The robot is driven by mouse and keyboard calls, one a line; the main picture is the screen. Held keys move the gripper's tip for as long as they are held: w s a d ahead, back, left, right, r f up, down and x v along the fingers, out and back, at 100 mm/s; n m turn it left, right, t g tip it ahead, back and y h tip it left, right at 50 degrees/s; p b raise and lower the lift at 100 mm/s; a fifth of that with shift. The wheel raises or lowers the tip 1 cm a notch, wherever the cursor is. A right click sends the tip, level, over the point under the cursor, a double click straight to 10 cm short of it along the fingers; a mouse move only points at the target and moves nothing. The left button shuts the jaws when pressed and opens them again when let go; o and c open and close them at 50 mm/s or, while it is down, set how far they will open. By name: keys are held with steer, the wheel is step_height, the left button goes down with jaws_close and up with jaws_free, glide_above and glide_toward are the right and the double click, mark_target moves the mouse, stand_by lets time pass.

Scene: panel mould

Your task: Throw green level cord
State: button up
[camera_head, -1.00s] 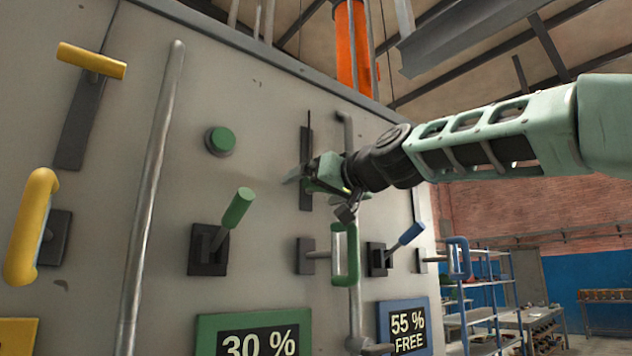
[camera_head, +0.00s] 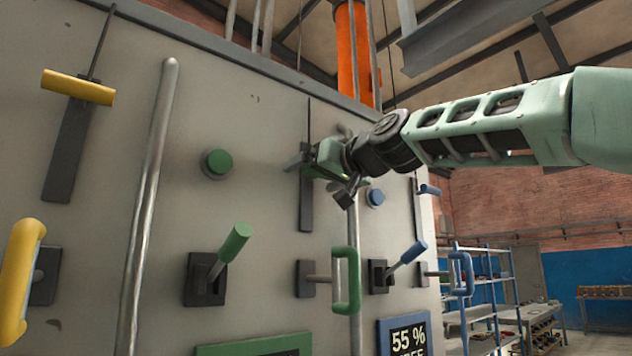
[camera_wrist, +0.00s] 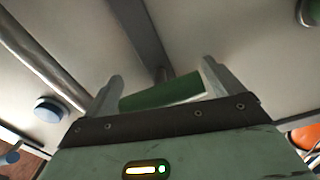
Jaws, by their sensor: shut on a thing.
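The green level cord's handle (camera_wrist: 165,92) is a green bar between my fingers in the wrist view. In the head view, it is hidden behind my gripper (camera_head: 304,163). My gripper is shut on this handle, near the upper end of a dark vertical track plate (camera_head: 306,210) on the panel. A thin dark cord (camera_head: 309,120) runs upward above my gripper. The track also shows behind the handle in the wrist view (camera_wrist: 143,35).
Left of my gripper are a green button (camera_head: 217,163) and a green lever (camera_head: 235,243). Below are a green pull handle (camera_head: 347,280) and a vertical pipe (camera_head: 354,225). A blue button (camera_head: 375,197) and blue lever (camera_head: 410,253) are to the right. A yellow cord handle (camera_head: 78,87) is far left.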

step_height(320, 180, up, 4)
steer(key=shift+f+p, duration=0.15)
steer(key=shift+p, duration=0.7)
steer(key=shift+d, duration=0.1)
steer(key=o, duration=1.1)
steer(key=shift+c, duration=0.2)
steer(key=shift+s+d+f+b, duration=0.1)
steer(key=shift+s+d+b, duration=0.1)
steer(key=shift+s+b, duration=0.2)
steer(key=b+v, duration=0.8)
steer(key=v, duration=0.8)
steer(key=shift+s+d, duration=0.2)
steer(key=shift+s, duration=0.05)
